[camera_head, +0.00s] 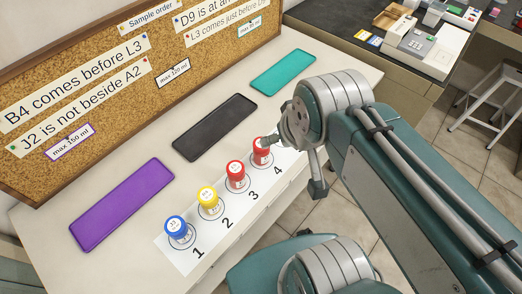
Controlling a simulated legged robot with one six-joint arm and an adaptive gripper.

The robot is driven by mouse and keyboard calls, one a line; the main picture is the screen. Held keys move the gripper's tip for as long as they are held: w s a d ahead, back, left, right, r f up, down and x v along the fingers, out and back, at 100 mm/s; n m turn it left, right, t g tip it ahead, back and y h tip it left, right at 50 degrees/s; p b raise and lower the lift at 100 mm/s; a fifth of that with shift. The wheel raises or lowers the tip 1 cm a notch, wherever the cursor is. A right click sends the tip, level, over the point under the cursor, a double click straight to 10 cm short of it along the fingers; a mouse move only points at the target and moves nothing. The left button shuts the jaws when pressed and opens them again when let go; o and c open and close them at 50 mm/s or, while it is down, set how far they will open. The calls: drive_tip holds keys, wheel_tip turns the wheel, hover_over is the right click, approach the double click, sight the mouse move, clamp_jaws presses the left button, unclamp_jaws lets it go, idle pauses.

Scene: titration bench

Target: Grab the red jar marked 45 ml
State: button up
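Two red jars stand on the numbered white strip (205,262). One red jar (236,177) is at number 3, and the other red jar (261,154) is at number 4. Their small lid labels are too small to read, so I cannot tell which is marked 45 ml. My gripper (270,138) is at the top right of the jar at 4, partly covering it. Its fingers are mostly hidden by the wrist, and I cannot tell whether they touch or hold that jar. The jar at 3 stands apart from my gripper.
A yellow jar (208,200) stands at 2 and a blue jar (177,230) at 1. Purple (123,203), black (215,126) and teal (283,72) trays lie empty behind them. A cork board (100,92) with notes stands at the back. A stool (490,100) is at right.

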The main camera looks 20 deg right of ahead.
drive_tip(key=shift+w, duration=0.1)
idle(0.3)
drive_tip(key=n+g, duration=0.4)
drive_tip(key=g, duration=0.2)
hover_over(261, 157)
drive_tip(key=w+d, duration=0.1)
drive_tip(key=w, duration=0.2)
drive_tip(key=f, duration=1.3)
drive_tip(key=shift+s+d+f, duration=0.1)
drive_tip(key=shift+s+f, duration=0.15)
drive_tip(key=shift+f, duration=0.1)
drive_tip(key=f, duration=1.1)
drive_tip(key=shift+a, duration=0.2)
drive_tip(key=shift+s, duration=0.1)
drive_tip(key=c, duration=1.1)
